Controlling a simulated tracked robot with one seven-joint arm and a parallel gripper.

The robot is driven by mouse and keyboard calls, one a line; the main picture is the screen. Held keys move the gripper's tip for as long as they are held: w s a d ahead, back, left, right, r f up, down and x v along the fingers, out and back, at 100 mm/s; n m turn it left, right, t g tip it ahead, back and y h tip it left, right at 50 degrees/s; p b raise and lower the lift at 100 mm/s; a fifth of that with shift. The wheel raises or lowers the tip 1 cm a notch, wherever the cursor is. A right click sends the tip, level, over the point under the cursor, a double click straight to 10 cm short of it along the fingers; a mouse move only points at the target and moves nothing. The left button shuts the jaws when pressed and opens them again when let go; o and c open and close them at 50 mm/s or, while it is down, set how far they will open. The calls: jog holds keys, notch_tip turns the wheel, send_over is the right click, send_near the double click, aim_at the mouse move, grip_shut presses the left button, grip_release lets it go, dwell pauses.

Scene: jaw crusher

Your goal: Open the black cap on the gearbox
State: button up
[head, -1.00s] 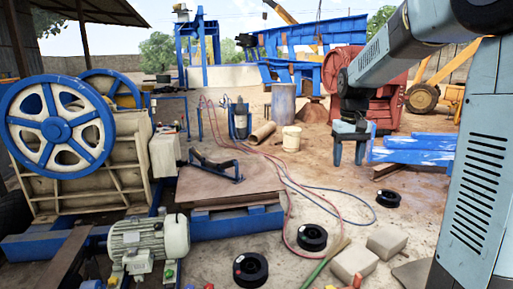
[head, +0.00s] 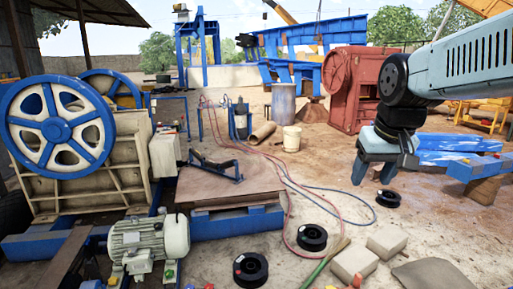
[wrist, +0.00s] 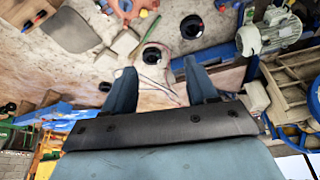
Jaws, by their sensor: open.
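My gripper (head: 373,176) hangs at the right of the head view, fingers pointing down, open and empty above the ground. In the wrist view its two fingers (wrist: 160,68) are spread with nothing between them. I cannot make out a gearbox with a black cap for certain in either view. A pale grey-green motor (head: 150,240) stands at the lower left of the head view, well apart from my gripper. It also shows at the upper right of the wrist view (wrist: 270,32). Any black cap is hidden or too small to tell.
The jaw crusher with a blue flywheel (head: 54,128) stands at the left. Black round reels (head: 251,269) and stone blocks (head: 387,240) lie on the ground. Red and blue hoses cross the middle. A white bucket (head: 291,138) and red machine (head: 352,88) stand farther back.

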jog(key=s+f+t, duration=0.1)
jog(key=s, duration=0.5)
jog(key=shift+s+a+f+t, duration=0.3)
jog(key=shift+s+f, duration=0.05)
jog(key=shift+f, duration=0.05)
jog(key=shift+w, duration=0.1)
